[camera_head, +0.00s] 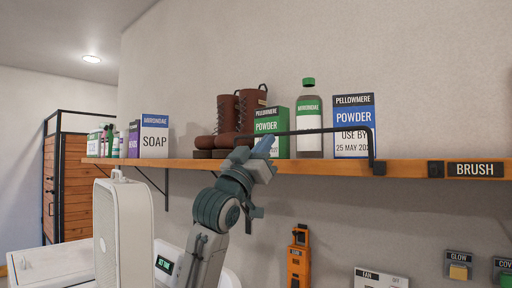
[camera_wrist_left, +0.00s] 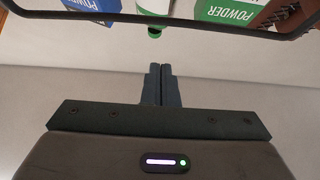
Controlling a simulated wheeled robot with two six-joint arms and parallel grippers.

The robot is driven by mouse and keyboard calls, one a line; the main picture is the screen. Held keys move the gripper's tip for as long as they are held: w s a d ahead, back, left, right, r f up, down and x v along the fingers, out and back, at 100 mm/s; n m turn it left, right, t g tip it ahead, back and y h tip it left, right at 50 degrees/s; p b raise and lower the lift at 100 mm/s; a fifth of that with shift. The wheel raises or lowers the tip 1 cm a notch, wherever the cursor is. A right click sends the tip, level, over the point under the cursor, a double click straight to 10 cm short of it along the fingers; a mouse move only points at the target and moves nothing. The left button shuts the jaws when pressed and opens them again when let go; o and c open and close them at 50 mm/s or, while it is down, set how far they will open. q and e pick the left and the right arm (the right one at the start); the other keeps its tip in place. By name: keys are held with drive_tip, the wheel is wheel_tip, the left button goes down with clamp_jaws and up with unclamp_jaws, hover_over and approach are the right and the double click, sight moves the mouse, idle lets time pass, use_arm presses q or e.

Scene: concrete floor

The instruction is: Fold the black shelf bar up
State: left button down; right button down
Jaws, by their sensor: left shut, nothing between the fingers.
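The black shelf bar (camera_head: 322,130) stands above the front edge of the wooden shelf (camera_head: 405,168), running across in front of several goods. Its right end bends down to the shelf edge; its left end is partly hidden near my left gripper. My left gripper (camera_head: 262,148) is shut and empty, at the left part of the bar in the head view; I cannot tell whether it touches. In the left wrist view the shut fingers (camera_wrist_left: 161,68) point toward the bar (camera_wrist_left: 110,18), with a gap in the picture between them. My right gripper is not in view.
Boots (camera_head: 228,120), a green powder box (camera_head: 280,118), a green-capped bottle (camera_head: 309,125) and a blue powder box (camera_head: 353,110) stand behind the bar. A BRUSH label (camera_head: 475,169) is on the shelf edge. An orange tool (camera_head: 298,258) hangs below. A white speaker-like unit (camera_head: 122,230) stands lower left.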

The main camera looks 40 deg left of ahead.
sight(282, 135)
use_arm(q)
drive_tip(key=w+r+p, duration=0.1)
drive_tip(key=w+p, duration=0.1)
drive_tip(key=w, duration=0.4)
drive_tip(key=shift+d+r+p, duration=0.25)
drive_tip(key=shift+p, duration=0.1)
drive_tip(key=shift+w+r+g+p, duration=0.4)
drive_tip(key=shift+w+p, duration=0.35)
drive_tip(key=shift+p, duration=0.5)
drive_tip(key=shift+s+r, duration=0.1)
drive_tip(key=shift+s, duration=0.15)
drive_tip(key=shift+w+a, duration=0.1)
